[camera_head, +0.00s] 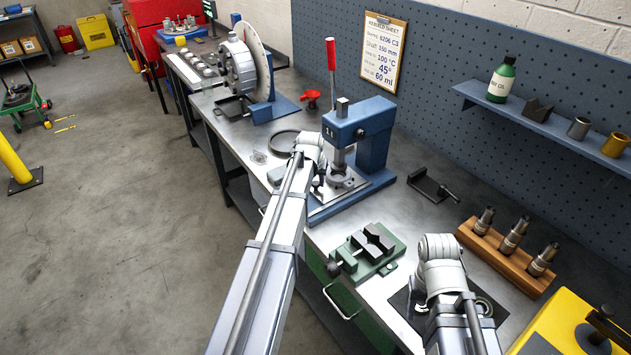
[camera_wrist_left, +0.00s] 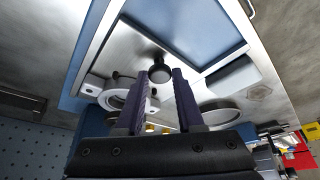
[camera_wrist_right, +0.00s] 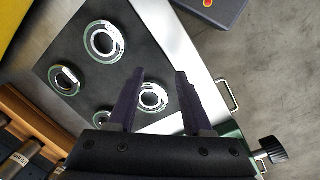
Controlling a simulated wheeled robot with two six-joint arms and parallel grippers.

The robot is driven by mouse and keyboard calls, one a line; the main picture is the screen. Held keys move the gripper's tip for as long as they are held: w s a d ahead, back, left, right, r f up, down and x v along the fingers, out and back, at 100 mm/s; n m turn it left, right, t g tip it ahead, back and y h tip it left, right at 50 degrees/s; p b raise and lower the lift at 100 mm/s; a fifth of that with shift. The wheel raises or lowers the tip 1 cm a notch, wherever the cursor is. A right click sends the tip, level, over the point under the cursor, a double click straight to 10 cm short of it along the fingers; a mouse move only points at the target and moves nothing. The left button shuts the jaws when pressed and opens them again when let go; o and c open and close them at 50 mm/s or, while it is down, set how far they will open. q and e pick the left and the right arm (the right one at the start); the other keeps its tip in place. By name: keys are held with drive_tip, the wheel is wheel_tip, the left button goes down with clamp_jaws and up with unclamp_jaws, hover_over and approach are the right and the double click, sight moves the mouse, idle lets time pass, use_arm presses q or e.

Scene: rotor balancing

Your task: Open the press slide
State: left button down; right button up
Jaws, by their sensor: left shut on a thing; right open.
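The blue press (camera_head: 372,135) stands on the bench in the head view, with its grey slide plate (camera_head: 350,186) low at its front. My left arm reaches over the bench to the plate's near side, and its wrist hides part of it. In the left wrist view the fingers of my left gripper (camera_wrist_left: 160,78) are shut on a dark round knob (camera_wrist_left: 159,71) at the slide. A pale ring-shaped part (camera_wrist_left: 117,99) shows beside the fingers. My right gripper (camera_wrist_right: 157,76) is open and empty above a black mat (camera_wrist_right: 130,66) carrying several metal rings.
A green vise (camera_head: 368,250) sits between my two arms. A wooden block (camera_head: 505,250) with several cylinders stands right of my right arm, near a yellow case (camera_head: 565,325). A small black clamp (camera_head: 432,185) lies right of the press. A dark ring (camera_head: 284,143) lies left of it.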

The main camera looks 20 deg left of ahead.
use_arm(q)
drive_tip(key=shift+s, duration=0.1)
drive_tip(key=s+a, duration=0.6)
drive_tip(key=s, duration=0.5)
drive_tip(key=shift+s+a, duration=0.15)
drive_tip(key=shift+a, duration=0.2)
drive_tip(key=c, duration=0.5)
unclamp_jaws()
drive_tip(key=shift+c, duration=0.2)
drive_tip(key=shift+r, duration=0.1)
use_arm(e)
drive_tip(key=shift+r, duration=0.1)
use_arm(q)
drive_tip(key=p+v, duration=0.7)
drive_tip(key=shift+r, duration=0.25)
use_arm(e)
wheel_tip(320, 180, up, 7)
